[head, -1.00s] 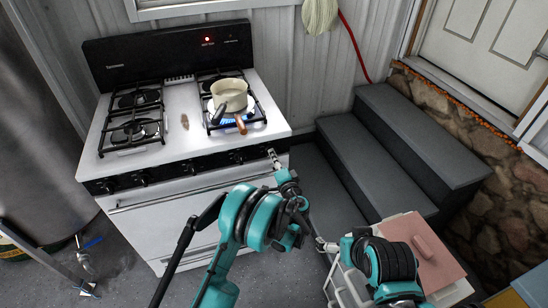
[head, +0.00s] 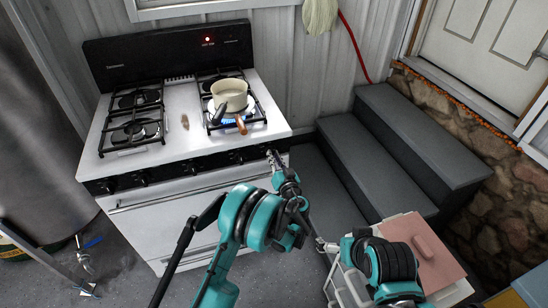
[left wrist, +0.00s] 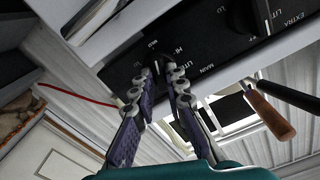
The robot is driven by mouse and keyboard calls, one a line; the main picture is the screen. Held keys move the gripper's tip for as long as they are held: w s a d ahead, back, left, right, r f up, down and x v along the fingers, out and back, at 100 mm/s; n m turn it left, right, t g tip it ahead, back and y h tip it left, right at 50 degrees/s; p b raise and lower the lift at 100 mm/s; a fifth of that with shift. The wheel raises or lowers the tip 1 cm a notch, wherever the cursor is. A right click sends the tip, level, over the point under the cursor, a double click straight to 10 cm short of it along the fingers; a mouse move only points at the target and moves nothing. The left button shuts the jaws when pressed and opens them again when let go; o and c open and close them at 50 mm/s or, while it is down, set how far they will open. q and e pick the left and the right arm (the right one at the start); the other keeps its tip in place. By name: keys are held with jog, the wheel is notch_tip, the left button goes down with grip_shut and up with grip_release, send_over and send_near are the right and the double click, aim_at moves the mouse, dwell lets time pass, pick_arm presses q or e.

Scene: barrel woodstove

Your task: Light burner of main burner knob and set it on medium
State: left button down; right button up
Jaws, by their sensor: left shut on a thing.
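The white stove (head: 185,148) has a black front panel with several black knobs. My left gripper (head: 272,155) is at the right end of this panel. In the left wrist view its fingers (left wrist: 160,76) are closed around the main burner knob (left wrist: 148,56), largely hidden between the fingertips. The labels MAIN, HI, MED and LO show around it.
The pot's brown handle (head: 241,125) points to the stove's front. The left burners are empty. Grey steps (head: 385,150) rise to the right of the stove. A white cart (head: 425,255) with a pinkish top stands at the lower right, near my right arm.

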pick_arm(q)
jog(key=shift+n, duration=0.6)
jog(key=c, duration=1.5)
grip_release()
jog(key=shift+c, duration=0.2)
jog(key=v, duration=1.2)
